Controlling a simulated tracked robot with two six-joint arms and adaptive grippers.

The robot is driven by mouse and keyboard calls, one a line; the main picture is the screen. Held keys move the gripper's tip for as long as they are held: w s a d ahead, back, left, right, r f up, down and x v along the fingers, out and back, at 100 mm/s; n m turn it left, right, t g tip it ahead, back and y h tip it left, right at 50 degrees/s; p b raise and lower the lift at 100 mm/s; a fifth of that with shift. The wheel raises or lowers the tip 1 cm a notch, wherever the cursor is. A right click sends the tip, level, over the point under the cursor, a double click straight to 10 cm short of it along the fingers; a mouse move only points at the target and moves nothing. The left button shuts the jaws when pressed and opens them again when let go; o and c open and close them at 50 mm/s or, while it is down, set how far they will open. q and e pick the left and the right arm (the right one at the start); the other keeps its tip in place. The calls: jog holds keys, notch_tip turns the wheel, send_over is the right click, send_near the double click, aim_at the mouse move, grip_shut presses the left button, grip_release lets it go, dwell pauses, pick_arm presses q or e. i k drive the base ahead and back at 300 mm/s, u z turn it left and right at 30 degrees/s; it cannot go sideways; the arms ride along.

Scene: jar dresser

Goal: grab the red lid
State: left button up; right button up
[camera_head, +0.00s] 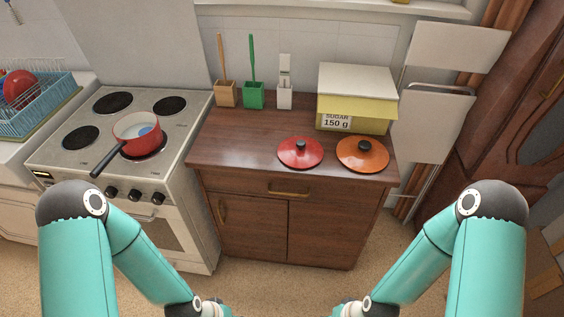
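The red lid (313,156) lies flat on the brown dresser top (235,146), near its front edge. It has a dark knob in its centre. An orange lid (376,160) with a dark knob lies just to its right. Both of my arms reach down toward the bottom edge of the picture, in front of the dresser. Both grippers are out of the frame, so their fingers cannot be seen. Nothing covers the red lid.
A yellow sugar box (368,111) stands behind the lids. Brown, green and white holders with tools (253,96) stand at the back left. A stove (181,131) with a red pan (139,124) is left of the dresser. A folding chair (432,125) stands right.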

aim_at(298, 153)
jog(key=z, duration=0.2)
jog(key=i, duration=0.75)
jog(key=u, duration=1.35)
jog(key=k, duration=0.65)
jog(key=z, duration=0.25)
jog(key=i, duration=0.5)
jog(key=z, duration=0.05)
